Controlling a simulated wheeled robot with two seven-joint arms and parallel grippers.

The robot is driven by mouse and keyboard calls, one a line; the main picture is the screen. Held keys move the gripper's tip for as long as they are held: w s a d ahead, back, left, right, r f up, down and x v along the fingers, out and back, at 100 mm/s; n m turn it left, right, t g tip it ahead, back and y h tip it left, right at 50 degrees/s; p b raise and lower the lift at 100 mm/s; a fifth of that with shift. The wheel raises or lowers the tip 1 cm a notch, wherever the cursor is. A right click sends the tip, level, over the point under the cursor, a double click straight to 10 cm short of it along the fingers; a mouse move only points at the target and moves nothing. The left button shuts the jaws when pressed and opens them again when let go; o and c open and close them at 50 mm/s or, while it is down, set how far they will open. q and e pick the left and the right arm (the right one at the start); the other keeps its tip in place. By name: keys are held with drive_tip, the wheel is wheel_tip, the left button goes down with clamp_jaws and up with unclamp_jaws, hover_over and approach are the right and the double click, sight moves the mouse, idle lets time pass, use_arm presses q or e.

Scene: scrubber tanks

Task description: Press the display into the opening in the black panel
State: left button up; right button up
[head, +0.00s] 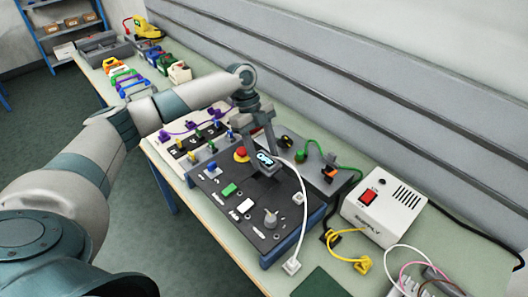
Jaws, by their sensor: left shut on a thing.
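The display (265,159) is a small dark unit with a lit pale-blue screen, with a white cable beside it. My left gripper (263,150) is shut on the display and holds it over the upper part of the black panel (236,210). The panel is tilted on a blue-sided box and carries a green button, a white button, a grey knob and a red knob on yellow. I cannot tell whether the display touches the panel. My right gripper is not in view.
A white supply box (383,207) with a red switch stands right of the panel. A grey box (312,165) with a green cable is behind it. Yellow leads (347,256) lie at the front right. A panel with coloured switches (182,142) stands to the left.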

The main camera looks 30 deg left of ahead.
use_arm(q)
drive_tip(key=shift+f+b, duration=1.2)
drive_tip(key=shift+f, duration=1.5)
drive_tip(key=shift+p, duration=0.35)
drive_tip(key=shift+f+b, duration=0.6)
drive_tip(key=shift+f, duration=0.5)
drive_tip(key=o, duration=1.3)
drive_tip(key=shift+c, duration=0.2)
drive_tip(key=shift+r, duration=0.15)
wheel_tip(320, 180, up, 8)
drive_tip(key=p, duration=0.6)
drive_tip(key=shift+r+p, duration=0.2)
drive_tip(key=shift+p, duration=0.1)
